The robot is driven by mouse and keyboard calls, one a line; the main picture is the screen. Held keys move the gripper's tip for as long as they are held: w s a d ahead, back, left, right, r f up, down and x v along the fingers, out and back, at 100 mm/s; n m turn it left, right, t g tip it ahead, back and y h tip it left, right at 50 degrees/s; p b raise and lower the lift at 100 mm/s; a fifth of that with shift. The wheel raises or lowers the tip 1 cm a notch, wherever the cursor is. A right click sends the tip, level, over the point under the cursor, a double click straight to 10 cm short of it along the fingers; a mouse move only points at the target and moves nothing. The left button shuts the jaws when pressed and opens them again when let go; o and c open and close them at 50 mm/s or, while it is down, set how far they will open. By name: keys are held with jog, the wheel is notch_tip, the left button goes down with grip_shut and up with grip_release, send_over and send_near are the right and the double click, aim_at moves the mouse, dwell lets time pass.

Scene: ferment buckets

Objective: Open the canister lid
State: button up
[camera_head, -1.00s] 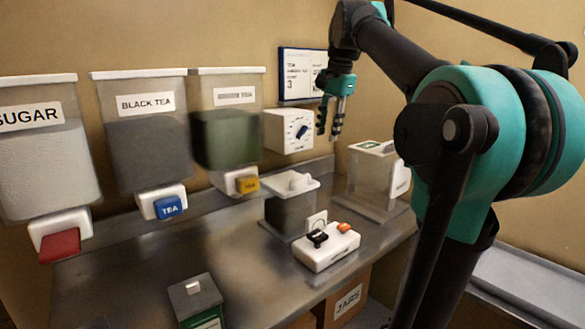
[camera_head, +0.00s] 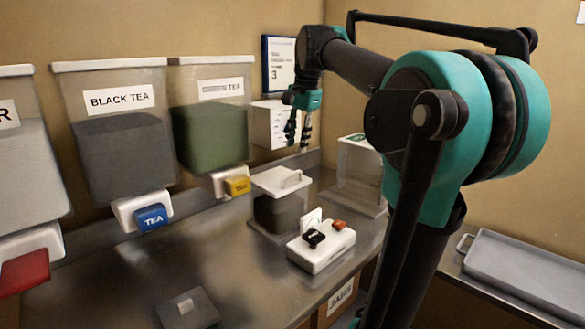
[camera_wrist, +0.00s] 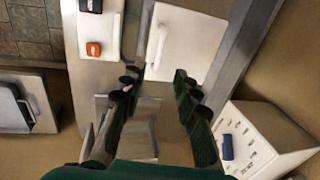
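The canister (camera_head: 279,212) stands on the metal counter, with dark contents and a white lid (camera_head: 281,182) that has a raised handle. The lid looks closed. In the wrist view the lid (camera_wrist: 190,40) is at top centre, with its white handle (camera_wrist: 158,46) on its left side. My gripper (camera_head: 299,130) hangs above the counter, up and slightly right of the canister, in front of the white dial box. In the wrist view my gripper (camera_wrist: 157,88) has its fingers apart with nothing between them, below the lid in the picture and not visibly touching it.
A white device (camera_head: 321,249) with black and orange parts stands right in front of the canister. A clear container (camera_head: 358,180) stands to the right. The dial box (camera_head: 270,124) and tea dispensers (camera_head: 210,125) line the wall. A grey tray (camera_head: 530,270) lies at right.

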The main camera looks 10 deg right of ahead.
aim_at(293, 175)
jog(key=f, duration=0.3)
jog(key=w+f, duration=0.1)
jog(key=f, duration=0.2)
jog(key=a+f, duration=0.1)
jog(key=f, duration=0.2)
jog(key=shift+w, duration=0.2)
grip_shut()
jog(key=shift+r, duration=0.1)
